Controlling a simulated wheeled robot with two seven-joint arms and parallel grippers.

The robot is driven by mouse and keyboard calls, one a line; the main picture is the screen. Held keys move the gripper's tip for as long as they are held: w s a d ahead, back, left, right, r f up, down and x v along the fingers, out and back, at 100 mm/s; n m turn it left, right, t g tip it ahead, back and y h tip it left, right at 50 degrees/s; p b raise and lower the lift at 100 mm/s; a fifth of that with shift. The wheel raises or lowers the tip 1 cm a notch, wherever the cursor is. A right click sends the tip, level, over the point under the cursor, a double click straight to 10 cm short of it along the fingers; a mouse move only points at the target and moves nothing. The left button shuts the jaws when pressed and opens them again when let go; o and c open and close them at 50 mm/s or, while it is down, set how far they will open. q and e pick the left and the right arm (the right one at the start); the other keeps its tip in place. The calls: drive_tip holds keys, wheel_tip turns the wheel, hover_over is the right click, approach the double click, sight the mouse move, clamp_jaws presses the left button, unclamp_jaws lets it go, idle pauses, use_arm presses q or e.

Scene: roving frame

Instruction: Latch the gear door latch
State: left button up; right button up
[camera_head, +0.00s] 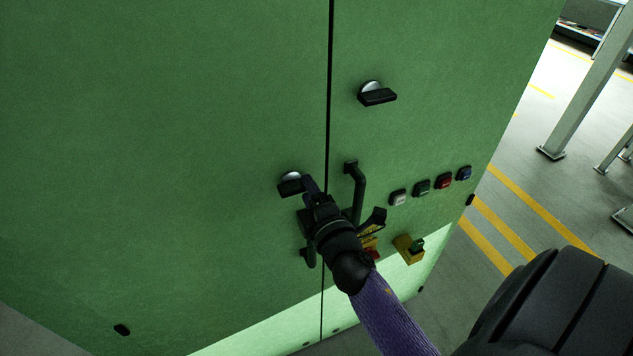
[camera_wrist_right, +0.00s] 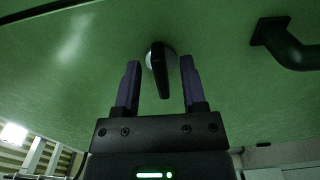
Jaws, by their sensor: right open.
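A latch (camera_head: 290,186) with a round silver base and a black lever sits on the left green door, near the seam between the doors. A similar latch (camera_head: 376,95) sits higher on the right door, its lever roughly level. My right gripper (camera_head: 307,184) is at the left door's latch and partly overlaps its right end. In the wrist view my right gripper (camera_wrist_right: 160,65) is open, with the black latch lever (camera_wrist_right: 162,80) between its purple fingers and a gap on each side. Contact cannot be seen. My left gripper is not in view.
A black bar handle (camera_head: 356,190) stands out from the right door beside the gripper; another handle (camera_head: 308,256) is below on the left door. Several push buttons (camera_head: 422,188) and a yellow switch box (camera_head: 408,248) are to the right. Yellow-striped floor (camera_head: 500,225) is open beyond.

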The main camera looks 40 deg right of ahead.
drive_tip(key=b+v, duration=0.1)
drive_tip(key=v, duration=0.7)
drive_tip(key=shift+s, duration=0.25)
drive_tip(key=s+a+f+m+g+y+b, duration=0.1)
drive_tip(key=s+a+f+m+g+b, duration=0.15)
drive_tip(key=f, duration=0.85)
drive_tip(key=s+a+f+m+g+y+b, duration=0.15)
drive_tip(key=f+b, duration=0.25)
drive_tip(key=f, duration=0.7)
drive_tip(key=s+a+f+m+g+y+b, duration=0.1)
drive_tip(key=a+f+m+g+b, duration=0.15)
drive_tip(key=f, duration=0.85)
drive_tip(key=s+f+m+g+b, duration=0.6)
drive_tip(key=s+f+g+b, duration=0.3)
drive_tip(key=s+f, duration=1.4)
drive_tip(key=shift+d+g, duration=0.25)
drive_tip(key=shift+g, duration=0.5)
